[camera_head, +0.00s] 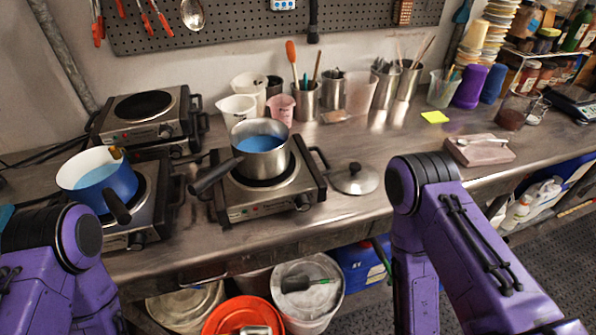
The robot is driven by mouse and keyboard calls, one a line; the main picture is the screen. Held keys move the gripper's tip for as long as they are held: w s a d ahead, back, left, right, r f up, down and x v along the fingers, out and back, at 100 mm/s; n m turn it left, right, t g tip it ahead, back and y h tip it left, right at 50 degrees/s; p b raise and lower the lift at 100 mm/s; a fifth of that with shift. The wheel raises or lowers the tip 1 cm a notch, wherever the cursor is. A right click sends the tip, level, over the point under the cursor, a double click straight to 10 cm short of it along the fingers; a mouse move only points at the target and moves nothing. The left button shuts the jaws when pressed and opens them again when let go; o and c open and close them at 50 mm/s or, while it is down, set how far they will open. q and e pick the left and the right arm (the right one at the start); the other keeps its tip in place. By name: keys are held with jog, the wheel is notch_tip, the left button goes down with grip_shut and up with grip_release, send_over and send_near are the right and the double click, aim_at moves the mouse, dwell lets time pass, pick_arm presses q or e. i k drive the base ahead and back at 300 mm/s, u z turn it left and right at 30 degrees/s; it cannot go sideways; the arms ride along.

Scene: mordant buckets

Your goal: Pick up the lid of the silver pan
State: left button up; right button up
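The silver pan (262,165) stands on the middle hot plate, uncovered, with blue liquid inside and its dark handle pointing to the lower left. A round silver lid with a black knob (355,181) lies flat on the steel counter, just right of that hot plate. Purple links of my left arm show at the lower left, and purple links of my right arm show at the right, to the right of the lid. Both grippers are outside the picture, so their fingers cannot be seen.
A blue pan (115,190) sits on the left hot plate (150,215). The middle hot plate (250,205) has a handle near the lid. Cups and tool holders (306,100) line the back. A pinkish block (480,152) lies to the right. Buckets (310,310) stand below the counter (350,218).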

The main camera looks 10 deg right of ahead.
aim_at(354, 177)
jog(key=u, duration=2.75)
jog(key=k, duration=2.5)
jog(key=z, duration=1.35)
jog(key=i, duration=0.45)
jog(key=z, duration=0.1)
